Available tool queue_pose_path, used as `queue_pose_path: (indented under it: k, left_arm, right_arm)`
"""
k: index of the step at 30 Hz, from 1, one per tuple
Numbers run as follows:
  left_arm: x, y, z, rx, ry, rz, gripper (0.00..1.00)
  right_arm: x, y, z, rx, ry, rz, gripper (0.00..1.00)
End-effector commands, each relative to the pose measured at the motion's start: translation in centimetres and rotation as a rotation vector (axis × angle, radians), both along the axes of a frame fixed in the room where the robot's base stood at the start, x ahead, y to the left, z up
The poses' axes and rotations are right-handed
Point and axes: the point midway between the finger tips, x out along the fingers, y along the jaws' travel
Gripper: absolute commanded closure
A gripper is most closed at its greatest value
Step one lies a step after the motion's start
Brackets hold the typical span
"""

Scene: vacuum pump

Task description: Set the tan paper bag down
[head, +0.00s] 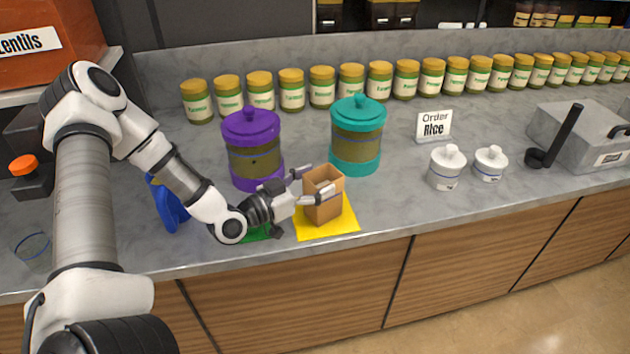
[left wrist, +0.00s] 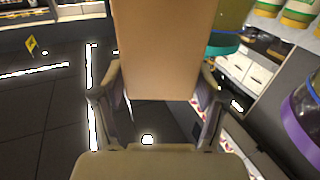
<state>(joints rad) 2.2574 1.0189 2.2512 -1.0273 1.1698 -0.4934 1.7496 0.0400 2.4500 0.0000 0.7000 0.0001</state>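The tan paper bag (head: 323,208) is upright and open at the top, over the yellow mat (head: 341,225) near the counter's front edge. I cannot tell whether its base touches the mat. My left gripper (head: 318,180) comes in from the left with one finger on the near side of the bag and the other on the far side. In the left wrist view, the bag (left wrist: 165,50) fills the gap between the fingertips of my left gripper (left wrist: 160,80), which press against its two sides. My right gripper is not in view.
A purple-lidded jar (head: 253,160) and a teal-lidded jar (head: 356,140) stand just behind. A green mat (head: 258,233) is partly hidden under my left arm. White lidded pots (head: 446,168), an Order Rice sign (head: 434,125) and a grey bin (head: 580,140) are to the right. The counter right of the yellow mat is clear.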

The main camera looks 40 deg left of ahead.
Motion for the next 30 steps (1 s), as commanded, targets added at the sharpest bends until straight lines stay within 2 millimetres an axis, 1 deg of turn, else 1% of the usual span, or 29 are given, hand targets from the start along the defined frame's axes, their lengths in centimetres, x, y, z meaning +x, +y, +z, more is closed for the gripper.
queue_pose_path:
  k: [10,12,14,17,21,24,27,30]
  left_arm:
    - [0.0,0.0,0.2,0.000,0.000,0.000,0.13]
    - [-0.1,0.0,0.8,0.000,0.000,0.001,0.13]
    - [-0.7,0.3,0.9,-0.002,0.003,0.003,0.13]
    - [-2.4,0.9,1.4,-0.005,0.005,0.005,0.13]
    - [-5.7,2.0,1.6,-0.003,0.006,0.007,0.13]
    - [-8.1,2.8,1.4,0.000,0.006,0.006,0.13]
    - [-10.0,3.3,1.0,0.000,0.004,0.004,0.13]
    - [-11.1,3.6,0.7,0.001,0.002,0.002,0.13]
  right_arm:
    - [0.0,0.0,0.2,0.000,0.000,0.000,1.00]
    - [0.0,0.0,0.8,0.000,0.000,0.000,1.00]
    - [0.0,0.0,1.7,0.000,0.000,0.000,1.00]
    - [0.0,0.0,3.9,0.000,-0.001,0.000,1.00]
    - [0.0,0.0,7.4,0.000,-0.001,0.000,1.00]
    - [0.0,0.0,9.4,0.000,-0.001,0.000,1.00]
    - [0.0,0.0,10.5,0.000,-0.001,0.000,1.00]
    - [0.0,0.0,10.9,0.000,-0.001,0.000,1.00]
